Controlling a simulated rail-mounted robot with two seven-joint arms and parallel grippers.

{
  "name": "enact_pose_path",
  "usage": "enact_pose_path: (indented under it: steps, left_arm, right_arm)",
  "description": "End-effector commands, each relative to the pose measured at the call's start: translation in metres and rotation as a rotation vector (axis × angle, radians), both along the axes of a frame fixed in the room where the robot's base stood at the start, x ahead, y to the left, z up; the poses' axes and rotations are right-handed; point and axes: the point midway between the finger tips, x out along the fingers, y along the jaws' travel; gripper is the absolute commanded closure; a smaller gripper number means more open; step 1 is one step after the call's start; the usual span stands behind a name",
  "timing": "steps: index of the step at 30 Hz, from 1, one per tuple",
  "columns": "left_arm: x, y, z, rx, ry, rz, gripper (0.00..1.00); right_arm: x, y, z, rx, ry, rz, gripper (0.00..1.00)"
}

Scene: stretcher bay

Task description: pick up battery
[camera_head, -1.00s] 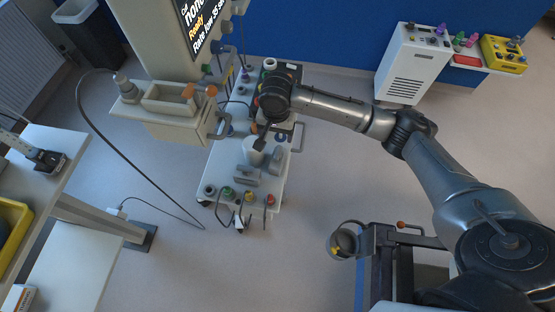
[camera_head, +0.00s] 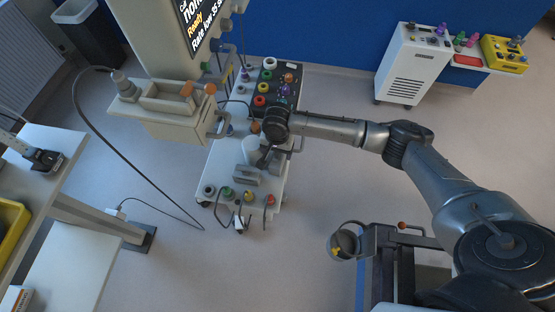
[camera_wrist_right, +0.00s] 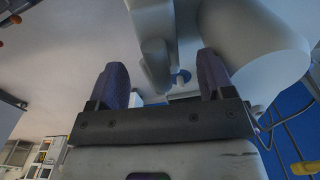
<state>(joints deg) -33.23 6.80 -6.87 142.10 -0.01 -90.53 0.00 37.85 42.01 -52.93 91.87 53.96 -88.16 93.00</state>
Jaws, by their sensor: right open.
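A grey block with a raised part (camera_head: 246,174), which may be the battery, sits on the white cart (camera_head: 222,160). My right gripper (camera_head: 264,160) is just above and to the right of it in the head view, pointing down. I cannot tell whether they touch. In the right wrist view the two dark fingers (camera_wrist_right: 162,82) are apart. A pale grey rounded bar (camera_wrist_right: 154,62) shows between and beyond them, not visibly clamped. A large pale rounded body (camera_wrist_right: 255,45) is close behind the right finger. My left gripper does not show.
A black panel with coloured knobs (camera_head: 277,78) lies at the cart's back. Hooked cables and coloured plugs (camera_head: 248,196) line its front. A pale column with a bin tray (camera_head: 160,115) stands left. A white cabinet (camera_head: 410,65) stands back right. Open floor lies right of the cart.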

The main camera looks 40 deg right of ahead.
Motion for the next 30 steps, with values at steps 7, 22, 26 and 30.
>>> enact_pose_path:
  steps: [7, 22, 26, 30]
  left_arm:
    - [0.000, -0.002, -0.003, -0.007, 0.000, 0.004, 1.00]
    - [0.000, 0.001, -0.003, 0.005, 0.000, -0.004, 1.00]
    - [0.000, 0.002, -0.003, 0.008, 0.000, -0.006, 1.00]
    - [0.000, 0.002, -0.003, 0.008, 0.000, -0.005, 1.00]
  right_arm:
    - [-0.001, -0.001, -0.027, -0.001, 0.001, 0.000, 0.26]
    - [-0.001, -0.001, -0.030, -0.001, -0.001, 0.001, 0.43]
    - [-0.001, -0.001, -0.030, -0.001, -0.001, 0.001, 0.55]
    - [-0.001, -0.001, -0.030, -0.001, -0.001, 0.001, 0.69]
